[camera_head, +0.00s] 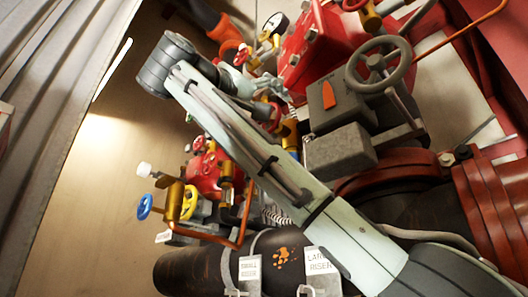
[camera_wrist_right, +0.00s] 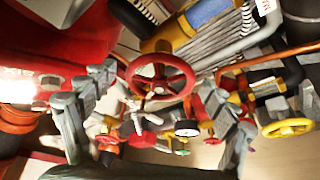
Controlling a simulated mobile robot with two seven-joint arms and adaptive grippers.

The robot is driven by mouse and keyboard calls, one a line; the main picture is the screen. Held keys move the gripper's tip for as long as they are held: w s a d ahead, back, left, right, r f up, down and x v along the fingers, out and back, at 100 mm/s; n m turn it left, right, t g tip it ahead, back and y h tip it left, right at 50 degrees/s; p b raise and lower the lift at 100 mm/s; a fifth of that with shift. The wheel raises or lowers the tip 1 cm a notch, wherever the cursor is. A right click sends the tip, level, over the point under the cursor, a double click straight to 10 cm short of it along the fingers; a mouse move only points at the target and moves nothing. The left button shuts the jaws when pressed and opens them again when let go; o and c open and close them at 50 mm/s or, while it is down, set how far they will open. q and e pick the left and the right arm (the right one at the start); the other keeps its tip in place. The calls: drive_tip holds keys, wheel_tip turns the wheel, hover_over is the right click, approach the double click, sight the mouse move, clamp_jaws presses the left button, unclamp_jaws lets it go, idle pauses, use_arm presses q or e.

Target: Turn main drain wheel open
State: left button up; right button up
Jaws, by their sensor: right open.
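A red handwheel (camera_wrist_right: 160,66) with spokes is in the middle of the right wrist view; I take it to be the main drain wheel, though no label on it is readable. My right gripper (camera_wrist_right: 158,88) is open, with one grey finger to each side of the wheel. I cannot tell whether either finger touches the rim. In the head view my right arm crosses from lower right to upper left, and the right gripper (camera_head: 268,88) is beside the red valve body. The arm hides much of the wheel there. My left gripper is not in view.
A grey handwheel (camera_head: 380,63) on a grey gearbox stands close to the arm on the right. Blue (camera_head: 145,207) and yellow (camera_head: 189,202) wheels sit at lower left. A black pipe (camera_head: 190,270) carries tags. The tan wall at left leaves free room.

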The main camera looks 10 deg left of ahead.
drive_tip(key=v, duration=1.2)
drive_tip(key=shift+f, duration=0.1)
